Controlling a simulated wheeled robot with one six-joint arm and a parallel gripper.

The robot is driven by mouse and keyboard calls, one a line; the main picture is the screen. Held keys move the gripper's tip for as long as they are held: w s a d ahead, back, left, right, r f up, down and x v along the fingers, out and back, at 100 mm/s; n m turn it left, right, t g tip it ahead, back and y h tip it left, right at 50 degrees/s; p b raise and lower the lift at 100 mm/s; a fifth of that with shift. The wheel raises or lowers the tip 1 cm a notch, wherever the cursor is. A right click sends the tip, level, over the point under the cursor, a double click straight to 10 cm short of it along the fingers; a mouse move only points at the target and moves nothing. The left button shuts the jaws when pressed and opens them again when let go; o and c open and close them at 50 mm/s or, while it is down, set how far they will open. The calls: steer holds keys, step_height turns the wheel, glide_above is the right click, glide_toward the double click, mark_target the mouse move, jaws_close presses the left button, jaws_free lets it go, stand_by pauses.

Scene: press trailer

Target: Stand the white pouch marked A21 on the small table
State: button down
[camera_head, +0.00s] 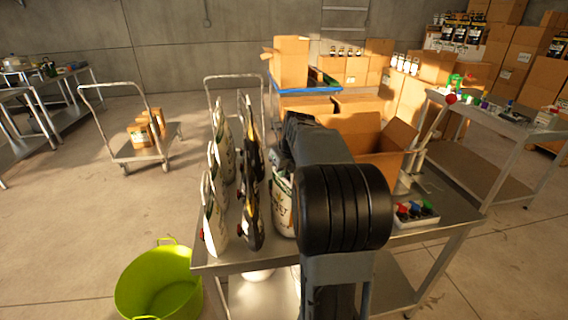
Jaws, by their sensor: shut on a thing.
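My gripper (288,148) is over the metal table (455,207), largely hidden by my own arm. It appears shut on a white pouch (283,208) with dark and green print, which hangs or stands below it. My arm covers the pouch's right side, and I cannot tell whether its base touches the table. No A21 mark is readable. A row of white pouches (214,228) stands at the table's left end. A row of black pouches (252,222) stands just right of them, left of the held pouch.
An open cardboard box (398,150) and a tray of coloured items (416,214) are on the table's right part. A green tub (160,283) is on the floor at front left. A cart with small boxes (146,150) is farther left. A shelved metal table (490,120) stands right.

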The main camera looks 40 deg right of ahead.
steer(key=shift+f, duration=0.1)
stand_by(0.4)
steer(key=c, duration=1.2)
jaws_free()
steer(key=shift+f, duration=0.15)
steer(key=shift+o, duration=0.2)
steer(key=v, duration=1.2)
steer(key=s+a+f+m, duration=0.4)
steer(key=a+m, duration=0.3)
steer(key=m, duration=0.4)
steer(key=s+a+f+m, duration=0.5)
steer(key=a+m, duration=0.3)
steer(key=m, duration=0.4)
steer(key=s+a+f+m, duration=0.5)
steer(key=a+f+m, duration=0.1)
steer(key=m, duration=0.6)
steer(key=shift+a, duration=0.75)
